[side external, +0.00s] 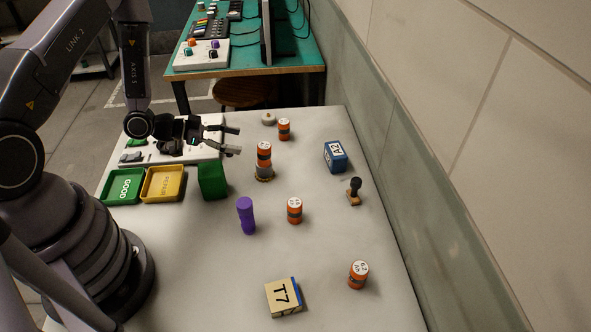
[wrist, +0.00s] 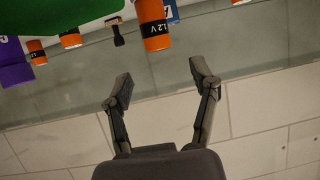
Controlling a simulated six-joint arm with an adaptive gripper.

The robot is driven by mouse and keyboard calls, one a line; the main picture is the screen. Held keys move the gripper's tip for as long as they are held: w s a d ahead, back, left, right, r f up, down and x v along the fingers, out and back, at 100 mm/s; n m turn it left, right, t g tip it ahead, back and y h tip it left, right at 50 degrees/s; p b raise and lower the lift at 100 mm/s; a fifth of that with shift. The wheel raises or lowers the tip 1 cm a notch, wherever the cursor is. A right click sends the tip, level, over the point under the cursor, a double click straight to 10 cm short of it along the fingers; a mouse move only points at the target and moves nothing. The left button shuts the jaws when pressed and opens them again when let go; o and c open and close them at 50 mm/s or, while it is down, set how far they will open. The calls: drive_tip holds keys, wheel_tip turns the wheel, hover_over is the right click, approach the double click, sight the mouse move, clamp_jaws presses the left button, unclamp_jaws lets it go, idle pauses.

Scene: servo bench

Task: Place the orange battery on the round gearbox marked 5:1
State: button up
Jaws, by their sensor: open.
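That round piece may be the gearbox; no 5:1 mark is readable. In the wrist view an orange cylinder marked 1.2 V (wrist: 155,30) shows beyond the fingers; it is probably this battery. My gripper (side external: 235,140) is open and empty, just left of the battery and apart from it. Its spread fingers also show in the wrist view (wrist: 162,78), with nothing between them.
Other orange cylinders stand behind (side external: 284,130), in front (side external: 294,212) and at front right (side external: 358,276). A green block (side external: 212,181), purple cylinder (side external: 246,215), T7 box (side external: 283,297), blue A2 box (side external: 335,156) and stamp (side external: 354,191) surround the stack. A wall borders the right.

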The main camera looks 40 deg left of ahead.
drive_tip(key=s+a+r+n+g+y, duration=0.1)
drive_tip(key=a+r+y, duration=0.4)
drive_tip(key=r, duration=0.4)
drive_tip(key=s+a+r+n+g+y, duration=0.1)
drive_tip(key=a+r+y, duration=0.35)
drive_tip(key=r, duration=0.55)
drive_tip(key=s+d+r+n+g, duration=0.1)
drive_tip(key=s+d+r+n, duration=0.2)
drive_tip(key=s+r, duration=0.3)
drive_tip(key=s+d+r+n+g, duration=0.1)
drive_tip(key=s+d+r+n, duration=0.2)
drive_tip(key=s, duration=1)
wheel_tip(320, 180, up, 3)
drive_tip(key=d+h, duration=0.1)
drive_tip(key=d, duration=0.1)
drive_tip(key=shift+s+d+g, duration=0.3)
drive_tip(key=shift+s+d, duration=0.05)
drive_tip(key=shift+s, duration=0.05)
